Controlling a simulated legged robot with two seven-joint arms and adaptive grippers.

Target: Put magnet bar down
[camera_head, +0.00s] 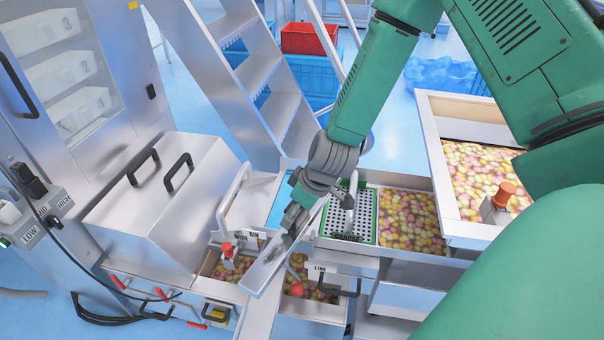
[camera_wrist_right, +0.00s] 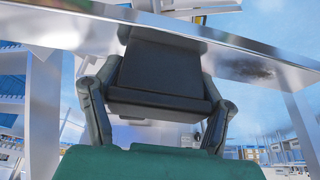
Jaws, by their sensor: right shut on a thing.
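My right gripper (camera_head: 292,220) reaches down from the upper right in the head view. It is shut on the black handle block (camera_wrist_right: 158,75) of the magnet bar, a long silver metal bar (camera_head: 268,268). The bar is tilted and held above the snack bins at the machine's front. In the right wrist view the bar (camera_wrist_right: 200,40) runs across the top, with a dark smudge on its face. The fingers sit on both sides of the black block. The gripper partly hides the handle in the head view. My left gripper is not in view.
A green-rimmed perforated tray (camera_head: 325,241) with an upright handle is just right of the bar. Bins of colourful snacks (camera_head: 410,215) lie beside it and farther right (camera_head: 478,178). A lidded steel box (camera_head: 150,215) stands left. Metal steps (camera_head: 262,82) rise behind.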

